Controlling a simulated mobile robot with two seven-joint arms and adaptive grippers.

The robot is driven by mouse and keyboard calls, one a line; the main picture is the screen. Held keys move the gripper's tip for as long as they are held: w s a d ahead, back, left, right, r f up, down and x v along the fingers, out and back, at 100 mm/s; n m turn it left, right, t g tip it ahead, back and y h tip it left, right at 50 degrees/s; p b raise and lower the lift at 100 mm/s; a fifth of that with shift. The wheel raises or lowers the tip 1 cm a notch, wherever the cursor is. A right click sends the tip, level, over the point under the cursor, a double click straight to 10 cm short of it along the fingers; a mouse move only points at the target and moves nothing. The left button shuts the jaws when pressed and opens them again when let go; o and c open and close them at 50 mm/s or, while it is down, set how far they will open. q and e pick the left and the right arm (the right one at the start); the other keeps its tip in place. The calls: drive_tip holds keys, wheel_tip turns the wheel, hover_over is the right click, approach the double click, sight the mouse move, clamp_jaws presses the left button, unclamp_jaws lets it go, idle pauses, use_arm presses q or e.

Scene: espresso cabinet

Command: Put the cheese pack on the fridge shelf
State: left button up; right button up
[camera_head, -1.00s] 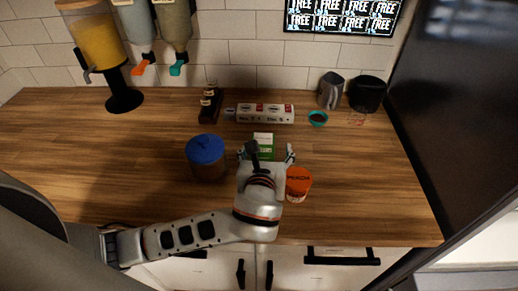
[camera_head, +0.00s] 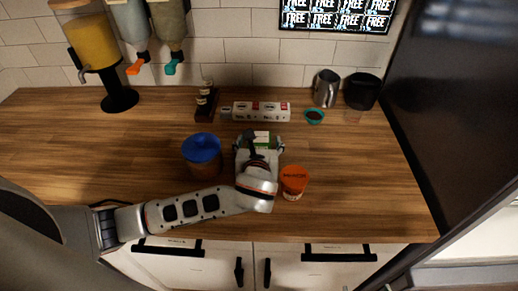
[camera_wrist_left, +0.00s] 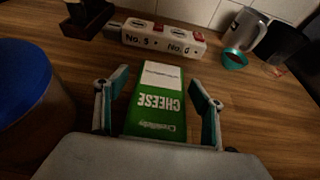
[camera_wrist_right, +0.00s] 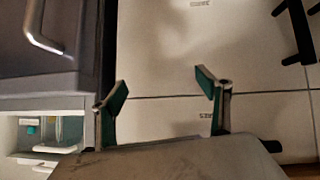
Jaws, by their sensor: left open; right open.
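The cheese pack (camera_wrist_left: 158,104) is a green and white box lying on the wooden counter. In the head view only its top part (camera_head: 262,138) shows past my left gripper (camera_head: 259,146). In the left wrist view my left gripper (camera_wrist_left: 160,103) is open, with one finger on each side of the pack. I see small gaps between fingers and pack. My right gripper (camera_wrist_right: 163,100) is open and empty, in front of pale cabinet fronts. A fridge interior (camera_wrist_right: 50,135) with a few items shows at the lower left of the right wrist view.
A blue-lidded jar (camera_head: 202,155) stands left of my left gripper, and an orange-lidded tub (camera_head: 293,182) stands right. A long white box (camera_head: 261,111) lies behind the pack. A metal pitcher (camera_head: 326,88) and teal cup (camera_head: 314,117) are at the back right. The counter's left (camera_head: 60,150) is clear.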

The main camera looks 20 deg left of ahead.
use_arm(q)
drive_tip(key=c, duration=1.5)
drive_tip(key=shift+r, duration=0.1)
